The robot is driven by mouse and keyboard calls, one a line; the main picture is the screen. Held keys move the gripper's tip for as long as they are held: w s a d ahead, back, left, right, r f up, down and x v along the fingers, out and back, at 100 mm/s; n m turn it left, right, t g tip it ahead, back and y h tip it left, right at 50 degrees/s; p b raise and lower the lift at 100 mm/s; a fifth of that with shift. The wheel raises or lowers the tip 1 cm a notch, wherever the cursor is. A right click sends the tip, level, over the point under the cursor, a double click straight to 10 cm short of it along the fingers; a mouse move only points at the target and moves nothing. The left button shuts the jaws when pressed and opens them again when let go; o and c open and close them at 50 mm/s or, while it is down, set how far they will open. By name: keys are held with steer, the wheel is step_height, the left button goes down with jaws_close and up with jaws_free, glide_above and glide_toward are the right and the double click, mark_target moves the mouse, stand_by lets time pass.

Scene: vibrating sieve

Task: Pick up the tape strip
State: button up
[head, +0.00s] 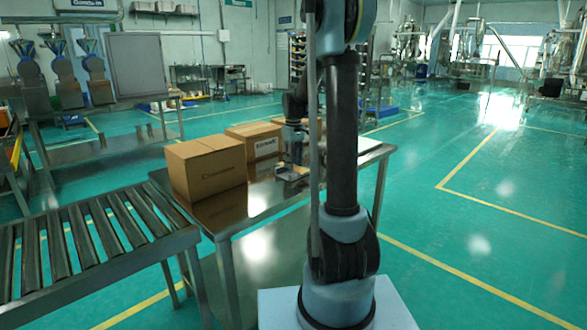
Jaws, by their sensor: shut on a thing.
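My gripper (293,165) is low over the metal table (225,213), just right of the cardboard boxes. It is shut on a small tan and grey piece (290,174) at its fingertips, which I take for the tape strip. The piece is too small to make out clearly, and I cannot tell whether it still touches the tabletop. My upright arm hides part of the area to the right of the gripper.
A large cardboard box (207,168) stands at the table's left, with a second box (255,141) behind it. Another box (291,121) is partly hidden behind my arm. A roller conveyor (95,235) adjoins the table at the front left. The green floor at right is open.

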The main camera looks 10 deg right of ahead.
steer(key=shift+r, duration=0.15)
steer(key=shift+c, duration=1)
step_height(320, 180, up, 10)
steer(key=shift+f, duration=0.15)
jaws_close()
steer(key=o, duration=1.5)
jaws_free()
